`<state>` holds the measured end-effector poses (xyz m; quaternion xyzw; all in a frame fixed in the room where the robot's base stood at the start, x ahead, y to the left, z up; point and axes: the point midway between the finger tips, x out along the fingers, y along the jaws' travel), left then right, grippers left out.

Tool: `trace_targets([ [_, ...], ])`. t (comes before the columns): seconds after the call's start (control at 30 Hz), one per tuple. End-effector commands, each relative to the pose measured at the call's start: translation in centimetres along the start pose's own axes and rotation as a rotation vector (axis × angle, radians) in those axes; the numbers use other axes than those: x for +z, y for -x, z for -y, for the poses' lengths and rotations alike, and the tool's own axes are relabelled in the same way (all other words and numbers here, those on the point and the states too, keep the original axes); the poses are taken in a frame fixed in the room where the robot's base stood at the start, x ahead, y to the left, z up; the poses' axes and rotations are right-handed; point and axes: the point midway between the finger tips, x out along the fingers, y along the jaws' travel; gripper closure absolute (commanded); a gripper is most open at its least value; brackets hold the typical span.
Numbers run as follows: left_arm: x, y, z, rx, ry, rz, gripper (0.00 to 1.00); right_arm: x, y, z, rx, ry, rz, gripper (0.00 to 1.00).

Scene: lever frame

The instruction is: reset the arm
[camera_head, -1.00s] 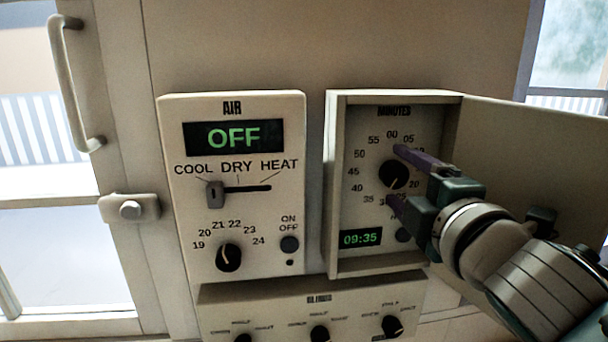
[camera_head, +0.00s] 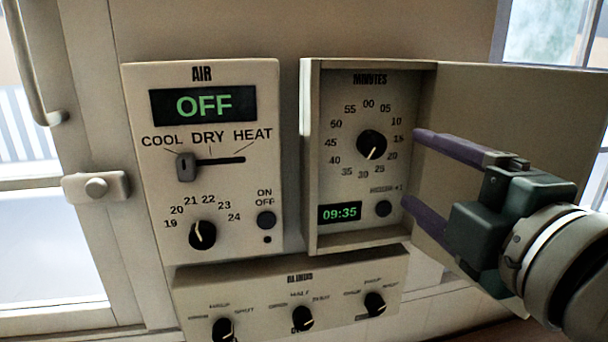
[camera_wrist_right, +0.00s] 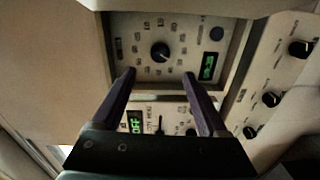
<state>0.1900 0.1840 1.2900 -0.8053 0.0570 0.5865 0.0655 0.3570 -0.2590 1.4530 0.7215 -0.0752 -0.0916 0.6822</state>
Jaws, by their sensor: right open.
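My right gripper (camera_head: 412,170) is open and empty, its two purple fingers apart. In the head view the fingertips are at the right side of the timer box, to the right of the black minutes dial (camera_head: 371,144) and clear of it. The dial's pointer aims down, between 25 and 30. In the right wrist view the gripper (camera_wrist_right: 160,76) shows nothing held between the fingers, with the dial (camera_wrist_right: 160,52) beyond the tips. My left gripper is not in view.
The timer box's door (camera_head: 520,95) stands open to the right, behind my right gripper. The AIR panel (camera_head: 138,120) at left reads OFF, its slider (camera_head: 186,167) at COOL. The timer display (camera_head: 340,213) reads 09:35. A lower blinds panel (camera_head: 250,292) has three knobs.

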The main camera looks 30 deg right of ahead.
Motion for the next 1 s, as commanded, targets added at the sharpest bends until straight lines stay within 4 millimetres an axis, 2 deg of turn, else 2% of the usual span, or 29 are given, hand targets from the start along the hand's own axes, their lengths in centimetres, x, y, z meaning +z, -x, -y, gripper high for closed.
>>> trace_targets([
  [0.47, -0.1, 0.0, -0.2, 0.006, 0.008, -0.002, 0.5, 0.1, 0.0, 0.3, -0.017, -0.027, 0.009, 0.23],
  [0.57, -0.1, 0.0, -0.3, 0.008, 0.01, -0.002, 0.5, 0.8, 0.5, 2.0, -0.106, -0.156, 0.057, 0.23],
  [0.63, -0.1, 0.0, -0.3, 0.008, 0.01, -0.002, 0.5, 1.3, 1.4, 4.3, -0.225, -0.318, 0.123, 0.23],
  [0.73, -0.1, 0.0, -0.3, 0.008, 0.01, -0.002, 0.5, 1.2, 4.0, 8.7, -0.453, -0.585, 0.249, 0.23],
  [0.8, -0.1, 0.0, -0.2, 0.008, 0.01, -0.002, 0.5, 0.5, 6.7, 11.6, -0.618, -0.742, 0.345, 0.23],
  [0.9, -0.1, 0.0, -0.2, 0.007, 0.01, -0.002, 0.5, -0.8, 11.0, 14.6, -0.838, -0.901, 0.485, 0.23],
  [1.0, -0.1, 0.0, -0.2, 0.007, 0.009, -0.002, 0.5, -2.2, 15.8, 16.5, -1.047, -1.002, 0.63, 0.23],
])
